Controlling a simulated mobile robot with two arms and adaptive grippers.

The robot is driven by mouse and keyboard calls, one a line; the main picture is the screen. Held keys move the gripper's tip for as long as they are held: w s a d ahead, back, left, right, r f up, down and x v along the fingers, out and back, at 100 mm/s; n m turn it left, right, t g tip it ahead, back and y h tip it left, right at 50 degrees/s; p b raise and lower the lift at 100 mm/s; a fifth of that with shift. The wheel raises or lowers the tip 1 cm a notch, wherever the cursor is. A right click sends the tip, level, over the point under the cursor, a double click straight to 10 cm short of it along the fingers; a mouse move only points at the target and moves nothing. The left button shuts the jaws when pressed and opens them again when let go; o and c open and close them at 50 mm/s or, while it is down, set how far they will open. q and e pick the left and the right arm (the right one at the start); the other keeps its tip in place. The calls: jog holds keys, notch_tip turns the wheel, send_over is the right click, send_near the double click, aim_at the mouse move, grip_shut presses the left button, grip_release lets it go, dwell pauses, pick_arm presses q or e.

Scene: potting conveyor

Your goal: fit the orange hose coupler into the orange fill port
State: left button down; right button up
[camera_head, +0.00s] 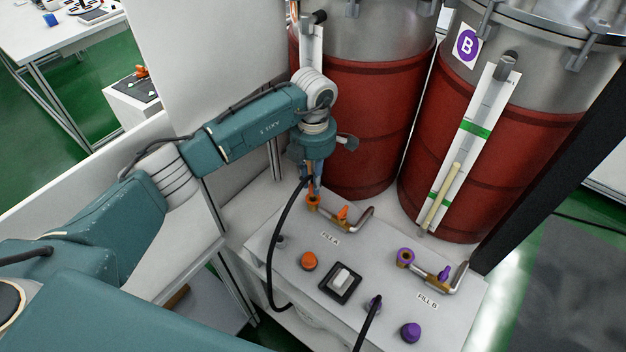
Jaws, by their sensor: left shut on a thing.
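My left gripper (313,176) points straight down over the back left of the white fill panel. It is shut on the orange hose coupler (314,166), which shows only in part between the fingers. A black hose (283,222) runs from the coupler down over the panel's left front. The orange fill port (312,202), by the FILL A label, is directly below the gripper. My right gripper is not in view.
An orange-handled valve (343,213) and bent pipe stand right of the port. The panel (370,245) also carries an orange knob (309,261), a rocker switch (341,281), a purple port (405,257) and a purple knob (410,332). Two red-banded tanks (365,125) rise close behind.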

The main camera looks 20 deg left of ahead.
pick_arm(q)
jog(key=shift+f+b, duration=1.35)
jog(key=shift+f, duration=0.15)
jog(key=c, duration=1.5)
grip_release()
jog(key=shift+c, duration=0.2)
jog(key=shift+r, duration=0.1)
